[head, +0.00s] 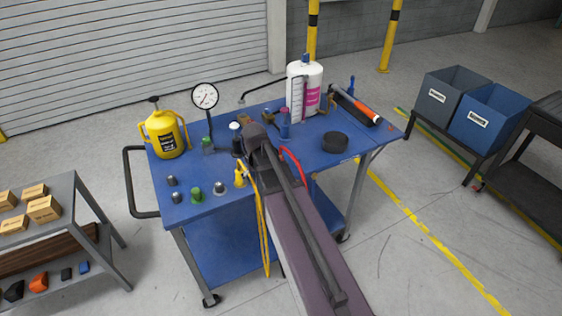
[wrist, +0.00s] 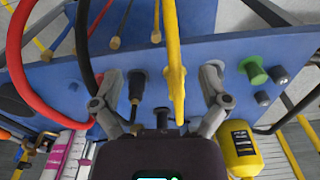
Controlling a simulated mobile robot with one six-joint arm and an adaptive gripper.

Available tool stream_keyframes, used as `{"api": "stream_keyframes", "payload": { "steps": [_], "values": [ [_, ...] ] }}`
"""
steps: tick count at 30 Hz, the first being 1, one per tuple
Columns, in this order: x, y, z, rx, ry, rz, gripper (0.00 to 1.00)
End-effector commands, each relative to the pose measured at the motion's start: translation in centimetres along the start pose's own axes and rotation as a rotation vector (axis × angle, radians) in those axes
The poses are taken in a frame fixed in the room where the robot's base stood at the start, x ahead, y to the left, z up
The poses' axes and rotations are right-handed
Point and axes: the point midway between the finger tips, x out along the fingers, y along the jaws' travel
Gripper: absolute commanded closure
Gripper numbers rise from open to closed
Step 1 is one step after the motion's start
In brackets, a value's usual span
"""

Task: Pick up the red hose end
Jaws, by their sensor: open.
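The red hose (head: 293,163) shows as a short arc beside my arm, over the blue cart in the head view. In the wrist view the red hose (wrist: 17,62) curves down the left side, outside my left finger. Its lower part runs toward that finger, and I cannot clearly make out its end. My gripper (wrist: 160,78) is open with its fingers spread. A yellow hose (wrist: 173,45) lies between the fingers in the picture; I see no hold on it. My arm hides much of the gripper in the head view.
The blue cart (head: 345,165) carries a yellow jug (head: 165,137), a gauge (head: 205,97), a white bottle (head: 311,70), a black ring (head: 335,142) and several small fittings. A black hose (wrist: 82,45) runs beside the red one. Shelves and bins stand to the sides.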

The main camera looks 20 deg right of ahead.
Motion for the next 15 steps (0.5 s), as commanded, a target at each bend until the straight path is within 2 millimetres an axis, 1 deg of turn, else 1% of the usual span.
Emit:
{"api": "stream_keyframes", "payload": {
  "steps": [1, 2, 3, 5, 6, 9, 10, 12, 15],
  "values": [
    [-0.3, 1.8, -3.1, 0.017, 0.008, 0.001, 0.05],
    [-0.4, 2.8, -4.3, 0.024, 0.013, 0.001, 0.05],
    [-0.6, 4.2, -5.9, 0.034, 0.021, 0.002, 0.05],
    [-0.7, 6.2, -8.1, 0.049, 0.033, 0.003, 0.05],
    [-0.8, 7.6, -9.4, 0.057, 0.039, 0.004, 0.05],
    [-1.0, 10.6, -12.1, 0.077, 0.054, 0.007, 0.05],
    [-1.1, 11.4, -12.7, 0.082, 0.058, 0.007, 0.05],
    [-1.2, 12.9, -13.8, 0.09, 0.065, 0.009, 0.05],
    [-1.2, 14.4, -14.7, 0.098, 0.071, 0.011, 0.05]
  ]
}}
